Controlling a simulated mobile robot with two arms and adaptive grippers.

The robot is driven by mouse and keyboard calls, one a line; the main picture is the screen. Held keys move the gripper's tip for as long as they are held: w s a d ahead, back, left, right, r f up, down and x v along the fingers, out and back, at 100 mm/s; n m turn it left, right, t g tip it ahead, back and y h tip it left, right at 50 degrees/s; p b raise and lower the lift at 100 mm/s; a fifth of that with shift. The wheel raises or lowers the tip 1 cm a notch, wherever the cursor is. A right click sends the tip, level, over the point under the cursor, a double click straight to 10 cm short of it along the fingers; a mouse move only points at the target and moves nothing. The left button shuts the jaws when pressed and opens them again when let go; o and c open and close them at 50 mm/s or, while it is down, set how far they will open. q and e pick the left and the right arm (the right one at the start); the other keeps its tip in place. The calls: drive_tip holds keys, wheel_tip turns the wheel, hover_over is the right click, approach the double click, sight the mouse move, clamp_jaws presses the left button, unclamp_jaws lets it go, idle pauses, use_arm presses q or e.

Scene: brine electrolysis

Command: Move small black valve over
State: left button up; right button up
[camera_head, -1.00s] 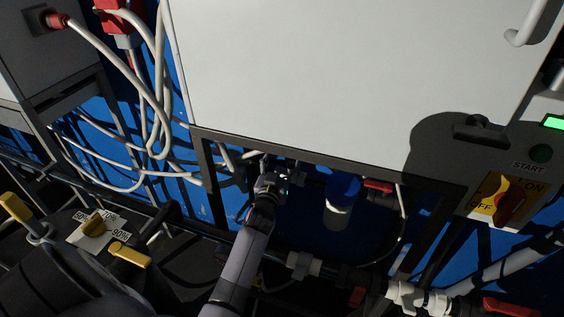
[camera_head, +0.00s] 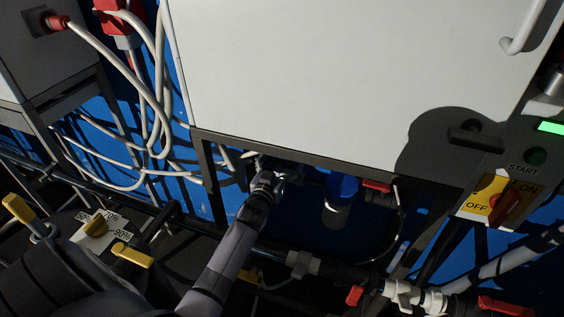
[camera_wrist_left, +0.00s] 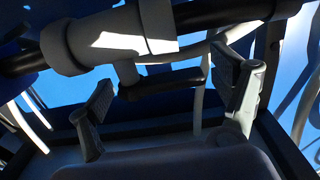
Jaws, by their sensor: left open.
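The small black valve handle (camera_wrist_left: 162,84) shows in the left wrist view as a short black bar below a grey pipe fitting (camera_wrist_left: 125,35). My left gripper (camera_wrist_left: 166,98) is open, with one finger to the left of the handle and one to the right. The handle lies between the fingers in the picture; I cannot tell whether either touches it. In the head view my left gripper (camera_head: 264,178) reaches under the white cabinet's lower edge, and the valve cannot be made out there. My right gripper is not in view.
The white cabinet (camera_head: 340,70) overhangs the gripper. A blue-topped cylinder (camera_head: 341,190) and a red-handled valve (camera_head: 377,186) are to its right. White cables (camera_head: 150,150) hang at the left. Pipes (camera_head: 330,268) run below, and a yellow-and-red switch (camera_head: 497,203) is at the right.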

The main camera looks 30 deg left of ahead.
use_arm(q)
drive_tip(key=shift+s, duration=0.1)
drive_tip(key=shift+s+f, duration=0.15)
drive_tip(key=shift+s, duration=0.15)
drive_tip(key=v, duration=0.6)
drive_tip(key=shift+s, duration=0.35)
drive_tip(key=shift+d+r, duration=0.15)
drive_tip(key=shift+r, duration=0.05)
